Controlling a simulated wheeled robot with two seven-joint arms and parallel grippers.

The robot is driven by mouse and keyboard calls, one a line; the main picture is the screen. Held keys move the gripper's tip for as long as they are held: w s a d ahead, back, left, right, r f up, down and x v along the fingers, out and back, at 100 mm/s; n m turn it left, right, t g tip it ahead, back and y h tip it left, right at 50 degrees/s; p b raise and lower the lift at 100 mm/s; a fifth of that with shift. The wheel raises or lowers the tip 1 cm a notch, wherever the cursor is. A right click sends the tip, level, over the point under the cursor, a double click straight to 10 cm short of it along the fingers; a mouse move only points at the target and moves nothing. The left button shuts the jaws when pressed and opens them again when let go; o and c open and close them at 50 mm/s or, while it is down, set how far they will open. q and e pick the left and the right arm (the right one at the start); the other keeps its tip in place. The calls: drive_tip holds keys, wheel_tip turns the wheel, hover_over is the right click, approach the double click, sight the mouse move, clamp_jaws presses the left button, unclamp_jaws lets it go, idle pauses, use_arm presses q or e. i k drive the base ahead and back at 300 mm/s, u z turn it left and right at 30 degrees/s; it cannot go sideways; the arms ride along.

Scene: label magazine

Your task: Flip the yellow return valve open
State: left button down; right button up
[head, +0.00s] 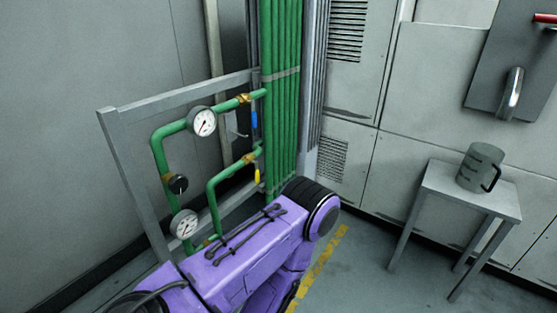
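The yellow return valve handle (257,174) is on the lower green pipe (226,172), near the vertical green pipes, and hangs downward below a brass fitting. A blue valve handle (253,120) hangs down from the upper green pipe (185,122). One of my purple arms (250,245) fills the lower middle of the head view, in front of the lower part of the pipe frame. Neither gripper shows in the head view. The yellow handle looks clear of my arm.
A grey metal frame (135,175) carries the pipes and two round gauges (202,121). Vertical green pipes (281,85) stand behind the valves. A small grey table (470,190) with a jug (480,167) stands at right. Open floor lies between.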

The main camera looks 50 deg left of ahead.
sight(256, 179)
drive_tip(key=u, duration=0.45)
drive_tip(key=i, duration=0.9)
drive_tip(key=u, duration=0.65)
